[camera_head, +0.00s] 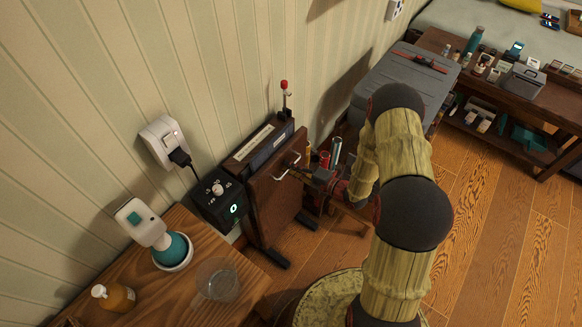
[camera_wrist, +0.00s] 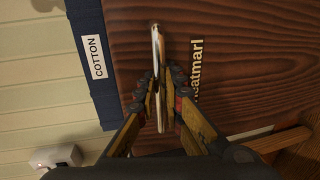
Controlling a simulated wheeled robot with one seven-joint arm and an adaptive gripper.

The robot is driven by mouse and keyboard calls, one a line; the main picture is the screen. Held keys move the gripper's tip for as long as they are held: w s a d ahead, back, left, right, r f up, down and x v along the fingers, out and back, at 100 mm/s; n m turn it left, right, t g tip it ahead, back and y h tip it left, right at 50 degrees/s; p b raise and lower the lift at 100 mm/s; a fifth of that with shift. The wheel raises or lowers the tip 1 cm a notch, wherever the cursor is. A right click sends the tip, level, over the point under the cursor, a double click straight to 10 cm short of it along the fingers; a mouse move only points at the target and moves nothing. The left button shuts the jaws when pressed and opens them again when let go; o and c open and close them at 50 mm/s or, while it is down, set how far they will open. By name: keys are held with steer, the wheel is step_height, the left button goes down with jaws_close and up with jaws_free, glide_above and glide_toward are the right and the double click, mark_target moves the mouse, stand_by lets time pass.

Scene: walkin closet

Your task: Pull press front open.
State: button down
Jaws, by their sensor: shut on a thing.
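The press (camera_head: 262,143) stands upright against the striped wall, with a dark body and a brown wooden front (camera_head: 268,207). The wooden front fills much of the wrist view (camera_wrist: 240,65), with pale lettering on it and a dark blue side strip labelled COTTON. A metal bar handle (camera_head: 288,166) sticks out from the front; it also shows in the wrist view (camera_wrist: 157,50). My gripper (camera_wrist: 161,88) is shut on the handle, one finger on each side; in the head view it is at the handle (camera_head: 303,172).
A black control box (camera_head: 220,203) and a wall socket with plug (camera_head: 163,140) are left of the press. A wooden table (camera_head: 185,290) with a glass and bottle is at front left. A grey case (camera_head: 405,80) and a low shelf (camera_head: 520,95) are behind my arm. Floor on the right is clear.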

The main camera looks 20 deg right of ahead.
stand_by(0.5)
steer(key=s+d+f+t+y+b, duration=0.1)
steer(key=s+d+f+t+b, duration=0.1)
steer(key=s+d, duration=0.6)
steer(key=s+f+b, duration=0.1)
steer(key=s, duration=0.3)
steer(key=shift+d, duration=0.3)
steer(key=c, duration=2.2)
jaws_free()
steer(key=shift+w+y, duration=0.1)
steer(key=shift+y, duration=0.2)
steer(key=shift+c, duration=0.2)
steer(key=shift+d, duration=0.1)
steer(key=v, duration=1.2)
steer(key=shift+c, duration=0.2)
